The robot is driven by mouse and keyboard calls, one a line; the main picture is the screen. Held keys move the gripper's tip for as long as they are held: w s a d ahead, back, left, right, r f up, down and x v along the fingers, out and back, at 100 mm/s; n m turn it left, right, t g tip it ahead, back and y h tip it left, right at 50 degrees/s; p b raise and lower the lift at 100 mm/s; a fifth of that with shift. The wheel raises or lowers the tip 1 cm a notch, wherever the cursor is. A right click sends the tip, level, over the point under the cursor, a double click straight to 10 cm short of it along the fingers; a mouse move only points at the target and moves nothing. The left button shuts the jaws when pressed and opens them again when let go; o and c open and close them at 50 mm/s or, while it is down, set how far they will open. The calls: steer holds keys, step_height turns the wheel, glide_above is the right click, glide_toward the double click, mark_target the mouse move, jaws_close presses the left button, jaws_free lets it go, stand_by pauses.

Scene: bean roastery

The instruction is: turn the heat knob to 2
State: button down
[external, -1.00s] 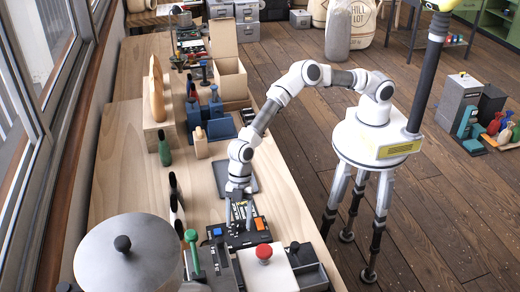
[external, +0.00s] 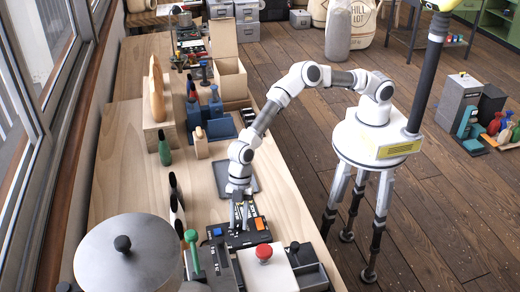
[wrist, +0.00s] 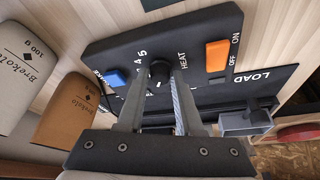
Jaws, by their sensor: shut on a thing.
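The heat knob (wrist: 159,71) is a small, dark round knob on the black control panel (wrist: 200,35), beside the word HEAT. White numbers run around it; 4 and 5 are readable, others are covered by a finger. The number the knob points at is not clear. My gripper (wrist: 159,84) has one grey finger on each side of the knob and is shut on it. In the external view my gripper (external: 240,225) points down at the panel (external: 236,238), and its fingers hide the knob.
An orange ON/OFF switch (wrist: 217,55) and a blue switch (wrist: 115,77) flank the knob. A panel marked LOAD (wrist: 270,82) lies beside it. Two Brekolo bags, one pale (wrist: 25,65) and one brown (wrist: 70,108), stand left. A metal-lidded drum (external: 128,255) and a red knob (external: 264,253) are nearby.

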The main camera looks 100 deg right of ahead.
steer(key=shift+f+m+b, duration=0.1)
steer(key=shift+m+b, duration=0.2)
steer(key=shift+b, duration=0.05)
steer(key=m+t+b, duration=0.1)
steer(key=m+b, duration=0.1)
steer(key=shift+s+a+m, duration=0.1)
steer(key=shift+m, duration=0.2)
steer(key=shift+m+t+h+b, duration=0.4)
steer(key=shift+m+h+b, duration=0.2)
steer(key=shift+m+b, duration=0.45)
steer(key=shift+m, duration=0.35)
steer(key=c, duration=0.6)
jaws_free()
steer(key=v, duration=1.7)
steer(key=shift+s+r, duration=0.1)
steer(key=shift+r, duration=0.25)
